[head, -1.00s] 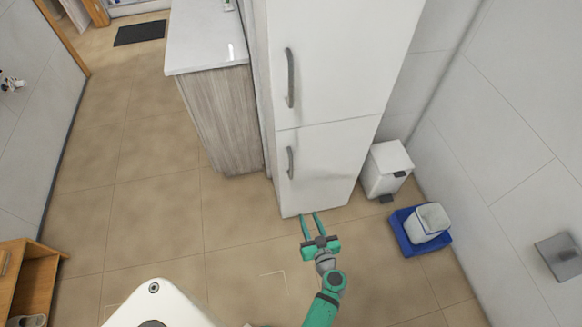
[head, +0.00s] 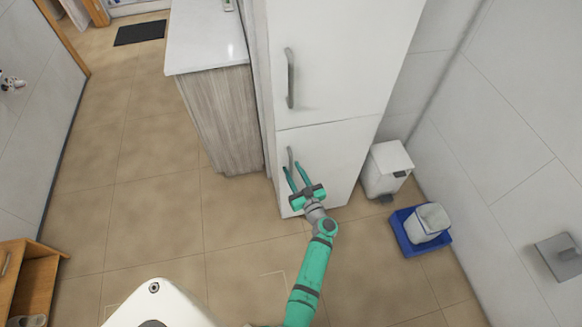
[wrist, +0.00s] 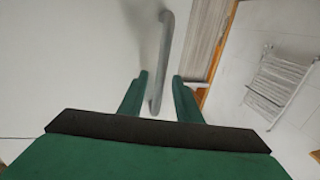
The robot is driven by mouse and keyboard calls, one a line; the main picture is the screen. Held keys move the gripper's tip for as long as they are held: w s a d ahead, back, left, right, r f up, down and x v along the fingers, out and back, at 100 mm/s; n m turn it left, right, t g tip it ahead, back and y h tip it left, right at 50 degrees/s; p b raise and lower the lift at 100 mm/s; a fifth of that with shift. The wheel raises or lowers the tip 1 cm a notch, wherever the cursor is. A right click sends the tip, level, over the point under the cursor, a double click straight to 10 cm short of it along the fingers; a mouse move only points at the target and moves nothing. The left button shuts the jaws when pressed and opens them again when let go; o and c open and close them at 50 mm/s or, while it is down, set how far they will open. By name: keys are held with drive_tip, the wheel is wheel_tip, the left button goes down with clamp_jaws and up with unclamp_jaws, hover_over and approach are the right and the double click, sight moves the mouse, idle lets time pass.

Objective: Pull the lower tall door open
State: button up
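The lower tall door (head: 330,150) is the white lower front of a tall cabinet, and it is closed. Its grey vertical bar handle (head: 290,158) is near the door's left edge. My gripper (head: 295,168) is open in front of this door, with its green fingers pointing at the handle. In the wrist view the handle (wrist: 163,60) runs down to its lower end between the two fingertips (wrist: 160,78). The fingers stand on either side of it, with gaps showing. In the head view the fingers and gripper hide the lower part of the handle.
The upper door (head: 340,60) above has its own longer handle (head: 290,78). A wood-fronted counter (head: 222,120) stands at left. A white pedal bin (head: 386,168) and a blue tray (head: 404,240) with a small white bin (head: 428,222) are at right.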

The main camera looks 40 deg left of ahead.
drive_tip(key=shift+x, duration=1.15)
clamp_jaws()
drive_tip(key=shift+s+d, duration=0.1)
